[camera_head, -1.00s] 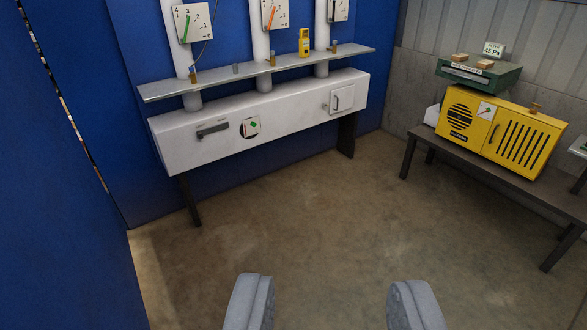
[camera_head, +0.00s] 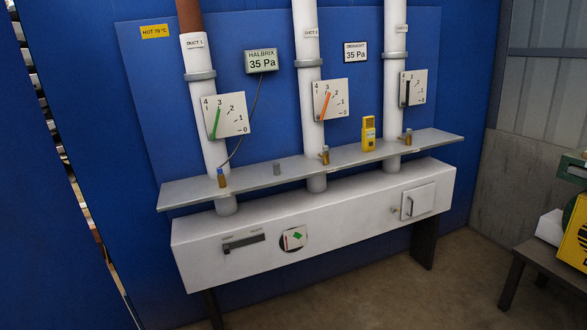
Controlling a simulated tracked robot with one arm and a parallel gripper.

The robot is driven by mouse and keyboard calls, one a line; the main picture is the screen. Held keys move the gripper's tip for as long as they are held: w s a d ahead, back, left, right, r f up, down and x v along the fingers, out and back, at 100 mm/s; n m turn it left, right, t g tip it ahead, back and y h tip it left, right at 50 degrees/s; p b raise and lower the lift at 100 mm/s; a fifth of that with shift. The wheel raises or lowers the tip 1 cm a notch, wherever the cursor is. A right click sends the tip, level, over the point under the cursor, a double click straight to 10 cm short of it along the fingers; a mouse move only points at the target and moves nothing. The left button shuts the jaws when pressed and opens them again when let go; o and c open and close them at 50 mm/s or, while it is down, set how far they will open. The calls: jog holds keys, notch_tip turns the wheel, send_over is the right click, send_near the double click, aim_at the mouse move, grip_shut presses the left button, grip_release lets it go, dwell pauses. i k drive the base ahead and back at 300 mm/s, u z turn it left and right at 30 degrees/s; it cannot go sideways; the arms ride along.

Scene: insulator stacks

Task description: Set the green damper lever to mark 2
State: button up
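The green damper lever (camera_head: 216,123) is on a white dial plate (camera_head: 234,126) fixed to the leftmost white duct. The dial carries marks 4, 3, 2, 1 and 0, running from the top left round to the lower right. The green lever leans slightly right of upright, and its tip points at about mark 3. Mark 2 (camera_head: 231,108) is to the right of the lever tip. My gripper is not in the current view, and nothing touches the lever.
An orange lever (camera_head: 325,106) and a dark lever (camera_head: 407,92) sit on the dials to the right. A grey shelf (camera_head: 290,170) with a yellow meter (camera_head: 368,134) juts out below the dials, above a white box (camera_head: 350,225).

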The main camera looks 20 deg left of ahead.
aim_at(212, 135)
jog(key=u, duration=0.25)
jog(key=i, duration=1.5)
jog(key=u, duration=0.75)
jog(key=i, duration=1.5)
jog(key=u, duration=0.4)
